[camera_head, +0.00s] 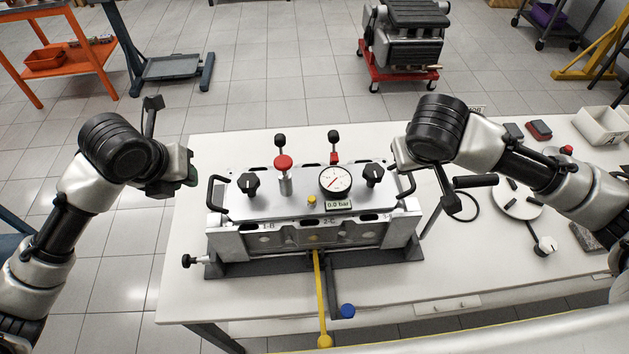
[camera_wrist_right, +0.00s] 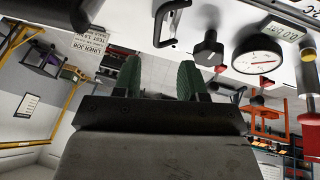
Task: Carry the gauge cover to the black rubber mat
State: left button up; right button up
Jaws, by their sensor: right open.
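The gauge cover (camera_head: 300,205) is a light metal plate with a round white dial, black and red knobs and a black handle at each end. It lies on top of the metal block on the white table. My right gripper (camera_wrist_right: 158,75) is open and empty, its green fingers apart. In the right wrist view, one black cover handle (camera_wrist_right: 172,22) is beyond the fingers, not between them. My left gripper (camera_head: 190,170) is above and left of the cover's left handle, apart from it; its jaw opening is unclear. I cannot identify the black rubber mat.
A yellow-handled bar (camera_head: 320,300) sticks out at the block's front. A round white plate (camera_head: 508,200), white bins (camera_head: 600,125) and a dark flat piece (camera_head: 588,237) are at the right. The table's left front is clear.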

send_over(410, 175)
jog(key=s, duration=0.2)
jog(key=f, duration=0.4)
jog(key=shift+a, duration=0.35)
pick_arm(q)
jog(key=x, duration=1)
jog(key=shift+w+d+f, duration=0.1)
jog(key=shift+d, duration=0.15)
pick_arm(e)
jog(key=x, duration=0.6)
jog(key=shift+a, duration=0.2)
pick_arm(q)
jog(key=shift+w+d+f, duration=0.1)
jog(key=shift+w+f, duration=0.1)
jog(key=shift+f, duration=0.15)
pick_arm(e)
jog(key=shift+w+d+f, duration=0.1)
jog(key=shift+w+f, duration=0.05)
jog(key=shift+f, duration=0.2)
pick_arm(q)
jog(key=shift+s, duration=0.1)
